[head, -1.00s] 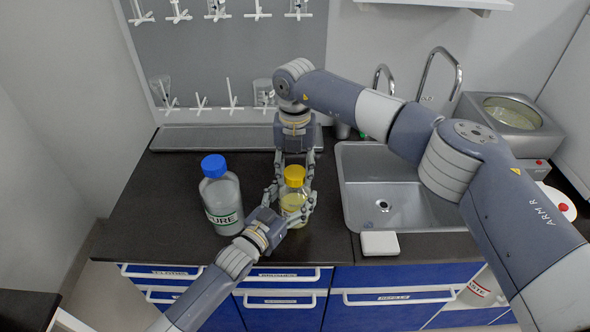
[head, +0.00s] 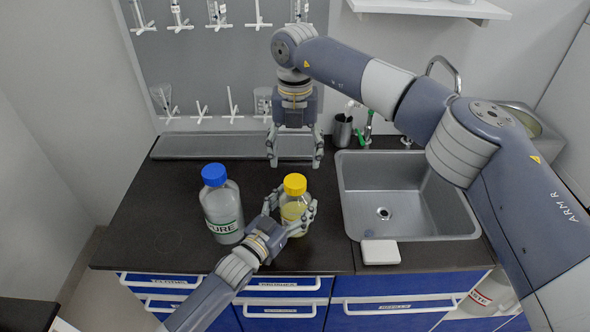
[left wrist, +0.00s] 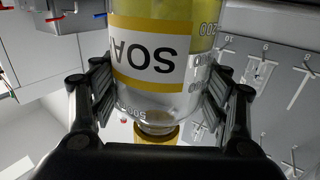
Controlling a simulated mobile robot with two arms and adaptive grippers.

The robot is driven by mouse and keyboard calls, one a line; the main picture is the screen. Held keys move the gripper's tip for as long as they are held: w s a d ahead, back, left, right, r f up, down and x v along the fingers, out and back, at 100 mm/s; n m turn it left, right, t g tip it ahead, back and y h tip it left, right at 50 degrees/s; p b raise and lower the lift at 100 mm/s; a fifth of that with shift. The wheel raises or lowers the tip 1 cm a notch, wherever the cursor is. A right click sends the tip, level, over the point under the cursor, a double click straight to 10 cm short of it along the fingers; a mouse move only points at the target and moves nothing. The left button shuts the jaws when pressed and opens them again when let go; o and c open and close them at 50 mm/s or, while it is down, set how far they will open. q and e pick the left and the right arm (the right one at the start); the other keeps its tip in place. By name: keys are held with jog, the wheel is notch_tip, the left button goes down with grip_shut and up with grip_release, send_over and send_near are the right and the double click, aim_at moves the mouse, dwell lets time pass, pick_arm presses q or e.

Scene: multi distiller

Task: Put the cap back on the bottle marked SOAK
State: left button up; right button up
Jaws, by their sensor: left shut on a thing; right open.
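The SOAK bottle (head: 293,213), clear with yellowish liquid, stands upright on the dark counter. The yellow cap (head: 295,184) sits on its neck. The left wrist view shows the bottle (left wrist: 150,95) upside down in the picture, with "SOA" readable on its yellow-edged label and the yellow cap (left wrist: 157,134) at the neck. My left gripper (head: 296,208) is shut around the bottle's body; it also shows in the left wrist view (left wrist: 160,95). My right gripper (head: 295,162) is open and empty, above and behind the cap, apart from it.
A larger bottle with a blue cap (head: 222,208), its label ending in "URE", stands to the left. A sink (head: 405,222) lies to the right, with a white box (head: 380,252) at its front edge. A grey tray (head: 220,146) and a peg rack (head: 225,65) are behind.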

notch_tip(320, 180, up, 4)
jog(key=shift+f, duration=0.1)
pick_arm(q)
jog(key=o, duration=2.2)
jog(key=shift+s+a, duration=0.1)
jog(key=v, duration=1.1)
jog(key=shift+s+a, duration=0.2)
jog(key=shift+s, duration=0.1)
